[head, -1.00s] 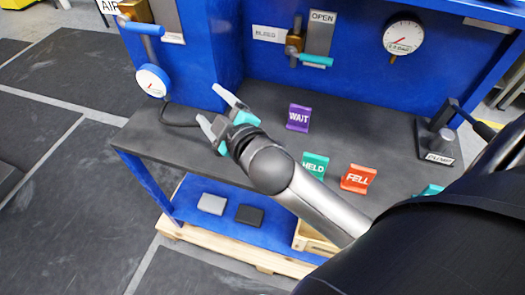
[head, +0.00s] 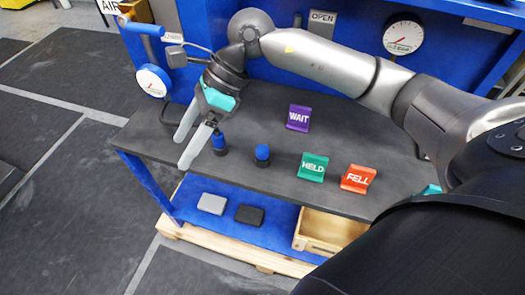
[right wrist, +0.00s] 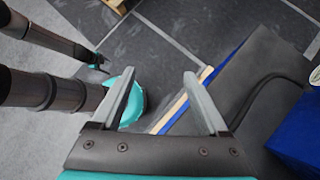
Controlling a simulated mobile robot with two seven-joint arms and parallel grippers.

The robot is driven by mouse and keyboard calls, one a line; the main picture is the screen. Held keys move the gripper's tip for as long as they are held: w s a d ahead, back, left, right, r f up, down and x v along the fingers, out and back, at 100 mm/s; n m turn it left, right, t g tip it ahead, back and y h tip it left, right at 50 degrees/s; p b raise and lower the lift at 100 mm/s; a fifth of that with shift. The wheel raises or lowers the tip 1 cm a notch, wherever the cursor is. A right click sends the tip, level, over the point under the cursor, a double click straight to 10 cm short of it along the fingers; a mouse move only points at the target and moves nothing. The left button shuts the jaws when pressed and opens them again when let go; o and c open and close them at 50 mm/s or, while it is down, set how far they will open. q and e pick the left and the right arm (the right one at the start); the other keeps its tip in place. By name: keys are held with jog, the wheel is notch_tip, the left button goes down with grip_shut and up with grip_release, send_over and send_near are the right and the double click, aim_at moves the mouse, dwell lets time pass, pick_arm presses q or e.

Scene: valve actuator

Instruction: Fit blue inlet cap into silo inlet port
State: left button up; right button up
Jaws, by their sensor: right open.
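Two small blue-topped pieces stand on the dark bench in the head view, a left one (head: 219,143) and a right one (head: 262,153). I cannot tell which is the inlet cap. My right gripper (head: 181,152) is open and empty, its fingers pointing down and left, just left of the left blue piece and apart from it. In the right wrist view its fingers (right wrist: 158,74) are spread with nothing between them. A dark arm at the upper left there ends in small parts, perhaps my left gripper (right wrist: 100,64); its jaws are unclear. I cannot make out the silo inlet port.
Purple WAIT (head: 299,117), green HELD (head: 313,167) and red FELL (head: 357,178) signs stand on the bench (head: 270,190). A blue panel with gauges rises behind. A wooden crate (head: 330,230) sits below.

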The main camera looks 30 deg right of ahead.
jog(key=w+d+f+h, duration=0.15)
jog(key=d+h, duration=0.35)
jog(key=d, duration=0.5)
jog(key=r+h, duration=0.1)
jog(key=h, duration=0.2)
send_over(263, 149)
jog(key=f, duration=0.9)
jog(key=shift+w+d+f, duration=0.1)
jog(key=shift+w+d, duration=0.05)
jog(key=shift+d, duration=0.25)
jog(key=shift+a+f+b, duration=0.2)
jog(key=shift+f, duration=1.2)
jog(key=shift+a+f+b, duration=0.15)
jog(key=shift+a+f, duration=0.05)
jog(key=shift+f, duration=1.2)
grip_shut()
